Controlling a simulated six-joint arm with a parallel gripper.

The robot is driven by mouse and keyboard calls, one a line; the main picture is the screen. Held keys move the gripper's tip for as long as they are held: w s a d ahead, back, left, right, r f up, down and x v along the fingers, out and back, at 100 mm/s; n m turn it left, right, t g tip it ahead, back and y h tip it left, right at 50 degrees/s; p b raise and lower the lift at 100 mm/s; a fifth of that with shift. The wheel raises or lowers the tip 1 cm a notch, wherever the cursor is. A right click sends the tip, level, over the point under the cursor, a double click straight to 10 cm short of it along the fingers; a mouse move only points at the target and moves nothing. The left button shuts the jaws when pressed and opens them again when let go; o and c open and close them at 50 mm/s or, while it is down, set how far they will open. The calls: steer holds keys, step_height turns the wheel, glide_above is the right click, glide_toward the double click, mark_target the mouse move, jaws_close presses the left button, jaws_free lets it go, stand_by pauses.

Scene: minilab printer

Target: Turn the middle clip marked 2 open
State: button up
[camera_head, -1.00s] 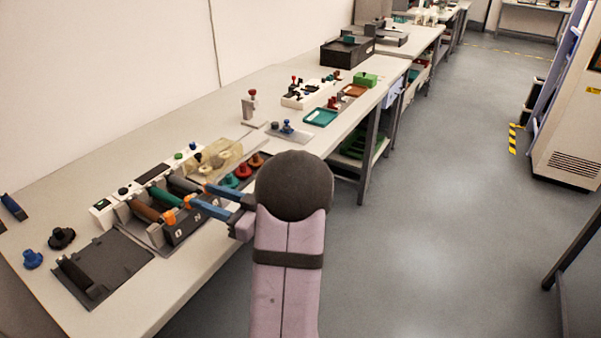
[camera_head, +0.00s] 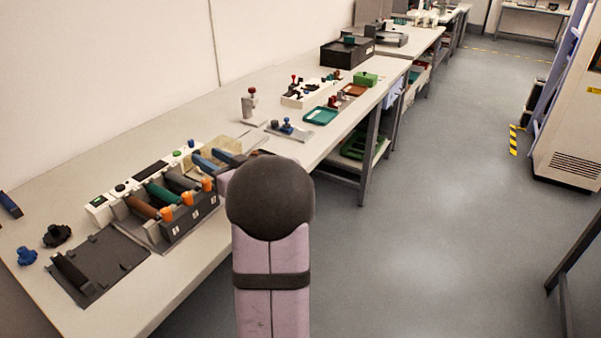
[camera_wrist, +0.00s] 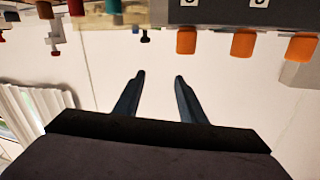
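Three orange clips stand in a row along the front of a dark grey unit (camera_head: 200,215) with numbered labels. The middle clip (camera_head: 187,199) is between the two others, and it also shows in the wrist view (camera_wrist: 243,42). All three look alike in pose; I cannot tell their latch state. My gripper (camera_head: 205,152) has two blue fingers, apart and empty, raised beyond the right end of the clip row. In the wrist view my gripper (camera_wrist: 160,76) points over bare pale surface, with the clips up and to the right, none between the fingers.
Brown, green and grey rollers lie behind the clips, with a white strip with buttons (camera_head: 150,172) behind them. A dark flat tray (camera_head: 110,255) lies left of the unit. A teal tray (camera_head: 320,115) and small fixtures stand farther along the bench.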

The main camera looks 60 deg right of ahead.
steer(key=s+d+f+m+g+h+b, duration=0.1)
steer(key=d+f, duration=0.1)
steer(key=d, duration=0.1)
steer(key=s+d+f+m+g+h+b, duration=0.1)
steer(key=s+d+f+g, duration=0.1)
steer(key=d, duration=0.2)
steer(key=s+d+f+m+g+h+b, duration=0.1)
steer(key=d+f+m+h, duration=0.1)
steer(key=d+f, duration=0.1)
steer(key=shift+s+d+g, duration=0.3)
steer(key=shift+s+d, duration=0.1)
steer(key=shift+d, duration=0.1)
steer(key=s+d+f+m+g+h+b, duration=0.3)
steer(key=s+d+m+g, duration=0.1)
steer(key=s+d, duration=0.5)
steer(key=shift+d+f+g, duration=0.25)
steer(key=shift+g, duration=0.35)
